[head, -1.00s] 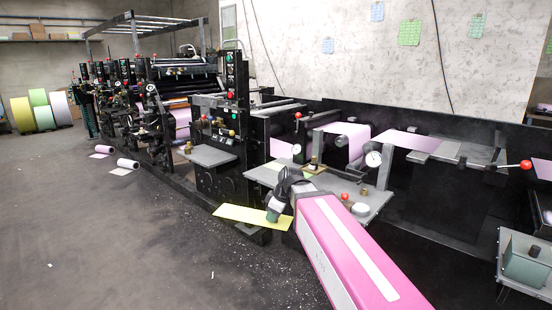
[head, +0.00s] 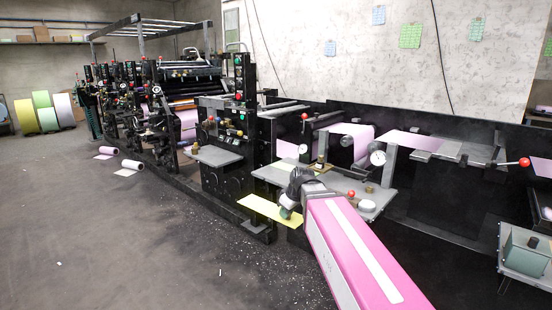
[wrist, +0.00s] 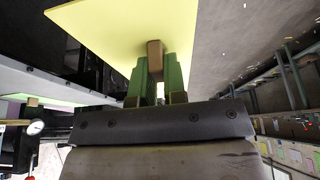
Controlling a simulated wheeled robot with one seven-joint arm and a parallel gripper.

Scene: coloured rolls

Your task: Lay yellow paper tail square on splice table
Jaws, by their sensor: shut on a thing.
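The yellow paper tail (head: 262,209) is a flat strip sticking out to the left of my gripper (head: 292,204) in the head view. In the wrist view the yellow sheet (wrist: 105,30) spreads beyond my green fingers (wrist: 158,82). My gripper is shut on the tail, with a small tan block (wrist: 155,55) between the fingertips. The grey splice table (head: 338,183) is just behind and above the strip in the head view. The tail appears to be off the table, at its front left side. My pink arm hides part of the table's front.
A press unit (head: 225,150) is close on the left. The floor in front is open.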

